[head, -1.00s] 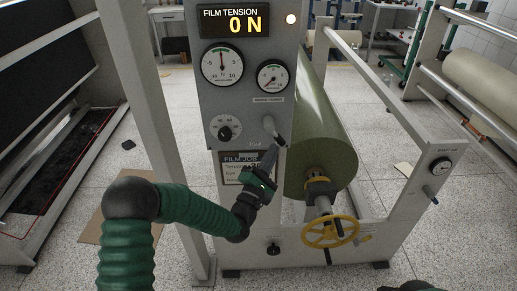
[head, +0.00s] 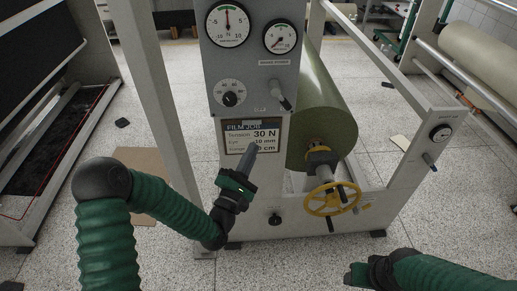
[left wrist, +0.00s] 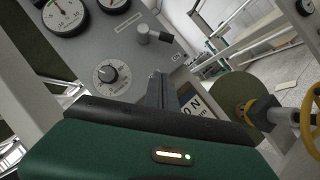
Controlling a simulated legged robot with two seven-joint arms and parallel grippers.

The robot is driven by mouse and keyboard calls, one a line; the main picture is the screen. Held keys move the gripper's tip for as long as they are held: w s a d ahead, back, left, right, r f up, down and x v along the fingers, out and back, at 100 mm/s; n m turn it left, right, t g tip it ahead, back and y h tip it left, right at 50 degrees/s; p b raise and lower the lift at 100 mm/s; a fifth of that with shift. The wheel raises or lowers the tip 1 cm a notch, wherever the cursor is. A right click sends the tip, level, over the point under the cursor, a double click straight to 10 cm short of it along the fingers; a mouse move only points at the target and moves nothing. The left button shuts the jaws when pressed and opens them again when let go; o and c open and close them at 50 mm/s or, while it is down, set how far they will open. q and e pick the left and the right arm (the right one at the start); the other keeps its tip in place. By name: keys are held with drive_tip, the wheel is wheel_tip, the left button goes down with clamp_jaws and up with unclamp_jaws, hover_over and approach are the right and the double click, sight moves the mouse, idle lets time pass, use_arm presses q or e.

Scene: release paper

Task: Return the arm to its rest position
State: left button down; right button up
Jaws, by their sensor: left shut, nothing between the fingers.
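My left arm comes in from the left, and its gripper (head: 245,165) is shut and empty in front of the grey machine panel. Its fingertips cover part of the film job card (head: 265,133), which reads "Tension 30 N". In the left wrist view the shut fingers (left wrist: 157,90) point toward the panel, below the lever (left wrist: 150,36) and beside the black knob (left wrist: 107,74). In the head view the lever (head: 281,98) stands clear above the gripper. My right arm (head: 390,270) shows at the bottom right; its fingers cannot be made out clearly.
A green film roll (head: 325,115) sits right of the panel, with a yellow handwheel (head: 332,199) in front of it. A frame post (head: 160,100) stands close behind my left arm. Speckled floor (head: 290,262) is open in front of the machine.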

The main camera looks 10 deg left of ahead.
use_arm(q)
drive_tip(key=d+f+m+g+h, duration=0.1)
drive_tip(key=d+f+m+g, duration=0.35)
drive_tip(key=m, duration=0.25)
drive_tip(key=s+a+f+m+g+y+p, duration=0.2)
drive_tip(key=s+a+f+m+g, duration=0.1)
drive_tip(key=s+f+m+g, duration=0.3)
drive_tip(key=s+a+m+g+y, duration=0.1)
drive_tip(key=s+a+m+g, duration=0.2)
drive_tip(key=s, duration=0.6)
drive_tip(key=s+a+m+g+y, duration=0.2)
drive_tip(key=s+a+m+g, duration=0.2)
drive_tip(key=s, duration=0.5)
drive_tip(key=shift+s+f+m+g+y+p, duration=0.15)
drive_tip(key=shift+f+m+g+y+p, duration=0.2)
drive_tip(key=shift+m+g, duration=0.6)
use_arm(e)
drive_tip(key=v, duration=0.2)
drive_tip(key=shift+w+d+r, duration=0.1)
drive_tip(key=shift+w+r, duration=0.15)
drive_tip(key=shift+r, duration=0.15)
use_arm(q)
drive_tip(key=shift+a, duration=0.2)
use_arm(e)
drive_tip(key=shift+r, duration=0.1)
